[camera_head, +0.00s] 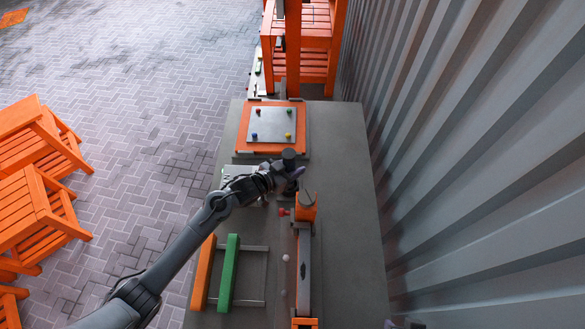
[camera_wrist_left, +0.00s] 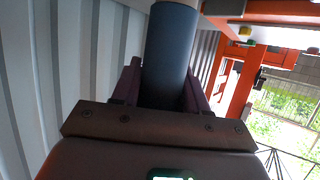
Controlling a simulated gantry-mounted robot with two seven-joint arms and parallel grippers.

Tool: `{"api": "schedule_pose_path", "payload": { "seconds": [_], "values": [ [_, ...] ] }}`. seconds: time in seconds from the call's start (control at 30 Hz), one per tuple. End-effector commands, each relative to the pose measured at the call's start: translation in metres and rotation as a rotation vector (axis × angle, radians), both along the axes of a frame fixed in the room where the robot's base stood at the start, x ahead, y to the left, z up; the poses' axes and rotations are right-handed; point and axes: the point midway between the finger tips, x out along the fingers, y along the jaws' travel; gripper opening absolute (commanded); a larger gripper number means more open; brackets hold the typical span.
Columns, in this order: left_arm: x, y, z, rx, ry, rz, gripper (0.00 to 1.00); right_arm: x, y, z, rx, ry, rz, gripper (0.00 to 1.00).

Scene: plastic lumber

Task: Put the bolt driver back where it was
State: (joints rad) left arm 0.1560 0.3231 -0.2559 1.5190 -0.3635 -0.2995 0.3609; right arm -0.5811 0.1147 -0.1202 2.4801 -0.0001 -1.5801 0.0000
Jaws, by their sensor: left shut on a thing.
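My left gripper (camera_head: 293,172) is over the grey workbench (camera_head: 345,180), at the end of the arm coming in from the lower left. In the left wrist view, the gripper's two dark fingers (camera_wrist_left: 161,88) are shut on a dark blue-grey cylinder, which I take to be the bolt driver (camera_wrist_left: 171,45). It stands up between the fingers, and its lower end is hidden behind the gripper body. In the head view, a dark round end (camera_head: 289,156) shows at the gripper. I cannot tell whether the driver touches anything below. My right gripper is not in view.
An orange-edged board with a metal plate (camera_head: 270,123) and coloured knobs lies beyond the gripper. An orange-ended fixture (camera_head: 305,207) stands close to it, nearer me. Orange (camera_head: 203,272) and green (camera_head: 229,272) planks lie left. A corrugated wall (camera_head: 470,150) bounds the right.

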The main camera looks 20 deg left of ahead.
Motion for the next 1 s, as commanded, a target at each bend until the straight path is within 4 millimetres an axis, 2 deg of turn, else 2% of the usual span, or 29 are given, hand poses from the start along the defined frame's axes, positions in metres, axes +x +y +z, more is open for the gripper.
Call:
{"api": "schedule_pose_path", "payload": {
  "seconds": [0.1,0.5,0.53,0.6,0.67,0.7,1.0],
  "values": [
    [0.0008,-0.0002,-0.0068,-0.001,-0.004,0.001,0.0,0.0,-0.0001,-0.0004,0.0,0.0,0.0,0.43],
    [0.0008,-0.0003,-0.0111,-0.001,-0.004,0.0,0.0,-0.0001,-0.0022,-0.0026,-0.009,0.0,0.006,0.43],
    [0.0002,-0.0002,-0.0117,0.0,-0.001,0.0,0.48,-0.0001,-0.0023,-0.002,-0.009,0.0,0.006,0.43],
    [0.0,-0.0002,-0.0117,0.0,-0.001,0.0,0.59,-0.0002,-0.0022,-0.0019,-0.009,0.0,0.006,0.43],
    [0.0,-0.0002,-0.0117,0.0,-0.001,0.0,0.68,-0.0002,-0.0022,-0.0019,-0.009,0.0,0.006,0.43],
    [0.0001,-0.0003,-0.0116,0.0,-0.001,0.0,0.69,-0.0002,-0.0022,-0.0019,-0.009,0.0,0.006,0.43],
    [0.0001,-0.0003,-0.0091,0.0,-0.001,0.0,0.69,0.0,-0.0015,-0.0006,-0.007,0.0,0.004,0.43]
  ]
}}
